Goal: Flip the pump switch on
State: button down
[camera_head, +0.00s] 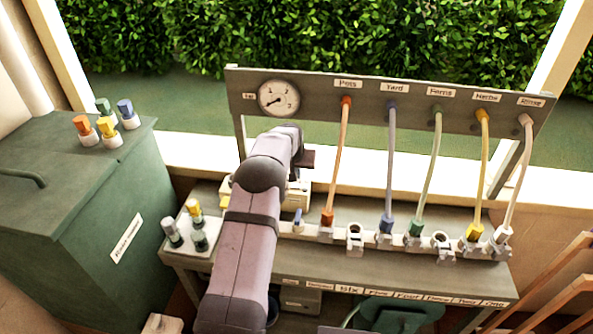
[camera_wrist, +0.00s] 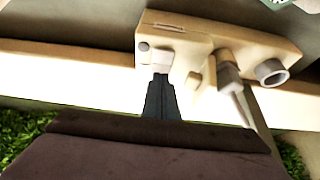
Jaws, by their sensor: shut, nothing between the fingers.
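A cream pump box (camera_wrist: 215,45) is mounted on a pale rail in the wrist view. It carries a small pale block (camera_wrist: 157,56), which looks like the switch; I cannot tell its on or off position. My gripper's dark fingers (camera_wrist: 160,80) are together and empty, with their tips at the lower edge of this block. I cannot tell whether they touch it. In the head view part of the cream box (camera_head: 298,192) shows just right of my arm, below the dark end of my gripper (camera_head: 304,160).
A grey lever (camera_wrist: 232,82) and a round pipe end (camera_wrist: 271,72) stick out beside the fingers. A gauge (camera_head: 279,98) sits on the label board. Coloured hoses run down to a valve row right of my arm. A green cabinet (camera_head: 60,240) stands left.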

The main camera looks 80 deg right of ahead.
jog(key=shift+d+f, duration=0.2)
jog(key=shift+f, duration=0.25)
